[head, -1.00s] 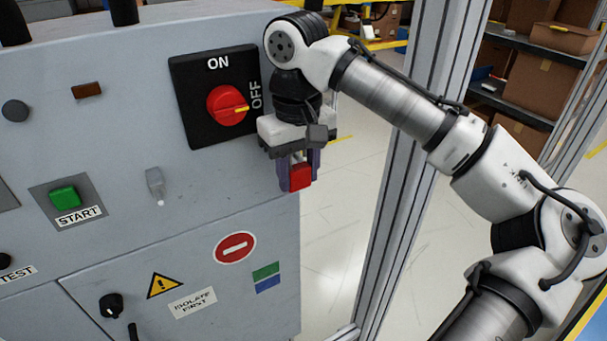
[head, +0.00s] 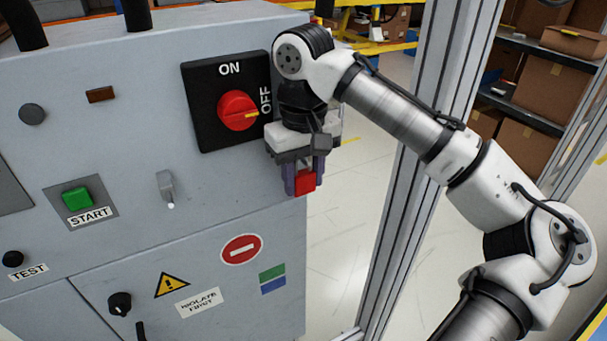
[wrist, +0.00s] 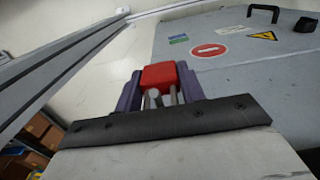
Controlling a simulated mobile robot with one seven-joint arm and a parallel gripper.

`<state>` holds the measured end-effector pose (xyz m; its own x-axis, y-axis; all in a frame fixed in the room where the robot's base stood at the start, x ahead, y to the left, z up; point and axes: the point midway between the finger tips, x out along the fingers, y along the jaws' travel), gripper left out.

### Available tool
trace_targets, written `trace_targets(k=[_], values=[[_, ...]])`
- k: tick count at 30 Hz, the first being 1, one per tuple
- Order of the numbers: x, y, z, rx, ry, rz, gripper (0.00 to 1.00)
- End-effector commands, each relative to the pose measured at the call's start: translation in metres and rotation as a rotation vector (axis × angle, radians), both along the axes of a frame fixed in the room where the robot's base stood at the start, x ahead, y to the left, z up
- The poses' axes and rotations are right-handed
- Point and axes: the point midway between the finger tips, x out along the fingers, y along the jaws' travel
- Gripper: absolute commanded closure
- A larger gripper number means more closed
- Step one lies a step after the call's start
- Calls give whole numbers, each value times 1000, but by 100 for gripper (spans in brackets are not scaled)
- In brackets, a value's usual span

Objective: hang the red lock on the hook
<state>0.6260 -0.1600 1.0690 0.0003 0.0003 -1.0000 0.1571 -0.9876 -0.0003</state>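The red lock (head: 305,182) is held between the purple fingers of my gripper (head: 303,178), which points downward beside the right edge of the grey panel. In the wrist view the red lock body (wrist: 160,76) sits between the two fingers (wrist: 160,92), with its metal shackle toward the palm. The hook (head: 167,188) is a small grey piece with a pale tip on the panel front, left of my gripper and at about the same height in the head view. The lock is well apart from it.
A rotary switch (head: 238,110) with a red knob sits above and left of my gripper. A green START button (head: 77,198) is left of the hook. A metal frame post (head: 408,180) stands to the right. Open floor (head: 345,210) shows between panel and post.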

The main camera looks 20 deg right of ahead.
Motion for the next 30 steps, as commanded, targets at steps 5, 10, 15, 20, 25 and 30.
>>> trace_targets(k=[5, 10, 15, 20, 25, 30], values=[[0, 0, 0, 0, 0, 0, 37], [0, 0, 0, 0, 0, 0, 37], [0, 0, 3, 0, -1, 0, 37], [1, 0, 23, -1, -3, 0, 37], [0, 0, 61, -6, -3, -3, 37], [0, 0, 97, -5, -2, -3, 37]])
